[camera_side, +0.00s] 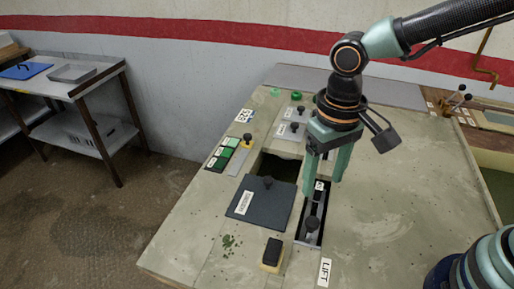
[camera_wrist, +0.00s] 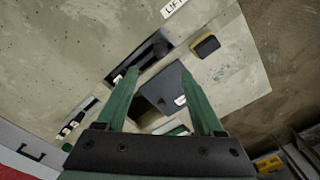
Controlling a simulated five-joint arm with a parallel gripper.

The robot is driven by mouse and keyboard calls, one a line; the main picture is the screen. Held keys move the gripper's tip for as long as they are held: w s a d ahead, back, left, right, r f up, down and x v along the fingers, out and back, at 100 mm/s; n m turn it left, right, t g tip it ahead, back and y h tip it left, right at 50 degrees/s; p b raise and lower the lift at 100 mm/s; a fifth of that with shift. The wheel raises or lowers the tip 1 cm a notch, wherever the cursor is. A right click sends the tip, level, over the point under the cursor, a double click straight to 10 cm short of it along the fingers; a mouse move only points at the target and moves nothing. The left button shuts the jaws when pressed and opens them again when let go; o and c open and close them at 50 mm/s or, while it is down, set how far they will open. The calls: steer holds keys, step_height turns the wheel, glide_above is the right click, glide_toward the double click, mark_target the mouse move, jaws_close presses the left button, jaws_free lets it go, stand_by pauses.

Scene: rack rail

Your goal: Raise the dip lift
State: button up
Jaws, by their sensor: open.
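The dip lift shows in the side view as a dark knob (camera_side: 312,224) in a long narrow slot (camera_side: 302,240), at the slot's near part, with a LIFT label (camera_side: 325,271) on the bench top close by. The slot also shows in the wrist view (camera_wrist: 125,68), with the LIFT label (camera_wrist: 173,8) beyond it. My gripper (camera_side: 322,188) points down above the far part of the slot, farther back than the knob. Its two green fingers are apart with nothing between them; they also show in the wrist view (camera_wrist: 160,71). One finger hides part of the slot there.
A dark grey plate (camera_side: 258,208) with a knob lies left of the slot, beside an opening (camera_side: 279,167). A black-topped block (camera_side: 272,252) stands near the front edge. Green pads (camera_side: 222,155) and small knobbed plates (camera_side: 290,131) lie farther back. The bench's right side is clear.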

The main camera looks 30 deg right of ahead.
mark_target(313, 221)
step_height(313, 221, down, 12)
stand_by(0.6)
jaws_close()
stand_by(1.3)
